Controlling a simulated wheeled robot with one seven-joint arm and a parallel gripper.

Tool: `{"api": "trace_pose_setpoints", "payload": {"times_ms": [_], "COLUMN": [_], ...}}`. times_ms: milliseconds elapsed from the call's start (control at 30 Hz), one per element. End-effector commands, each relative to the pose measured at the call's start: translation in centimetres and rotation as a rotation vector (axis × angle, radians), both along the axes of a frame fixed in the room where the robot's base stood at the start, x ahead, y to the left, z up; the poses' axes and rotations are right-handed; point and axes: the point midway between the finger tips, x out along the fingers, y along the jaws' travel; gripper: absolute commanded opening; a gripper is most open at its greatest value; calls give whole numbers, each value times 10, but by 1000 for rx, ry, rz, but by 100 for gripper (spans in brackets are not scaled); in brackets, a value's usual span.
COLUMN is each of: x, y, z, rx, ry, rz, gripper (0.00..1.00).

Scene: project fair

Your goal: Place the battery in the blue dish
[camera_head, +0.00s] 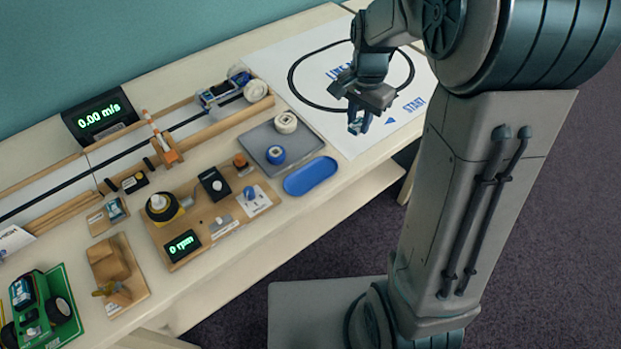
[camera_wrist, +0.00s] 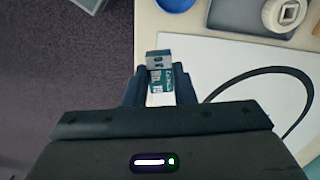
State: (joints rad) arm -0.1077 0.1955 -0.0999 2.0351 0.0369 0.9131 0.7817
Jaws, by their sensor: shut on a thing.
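My gripper (camera_head: 359,112) is shut on the battery (camera_wrist: 160,80), a small block with a grey end and a teal, printed side. In the wrist view the battery sits between the two dark fingers. In the head view the gripper holds it over the white line-track sheet, near the table's front edge. The blue dish (camera_head: 311,176) is a flat oval at the table's front edge, to the left of and nearer than the gripper. It looks empty. Part of a blue thing, probably the dish, shows at the top of the wrist view (camera_wrist: 176,3).
The white sheet (camera_head: 300,62) is flat and mostly clear. The dark floor lies beyond the table edge.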

Motion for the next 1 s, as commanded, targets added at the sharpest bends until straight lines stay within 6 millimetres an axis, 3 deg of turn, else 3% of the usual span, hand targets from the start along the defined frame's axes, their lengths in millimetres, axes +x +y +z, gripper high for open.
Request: {"api": "trace_pose_setpoints", "payload": {"times_ms": [267,367,700,833,1000], "x": [-19,-24,-48,-53,-56], "y": [2,15,86,102,109], "z": [10,2,-43,-53,-63], "rx": [-9,-10,-11,-10,-11], "ry": [1,2,2,0,1], "rz": [-175,-179,-177,-179,-182], "gripper": [1,1,1,1,1]}}
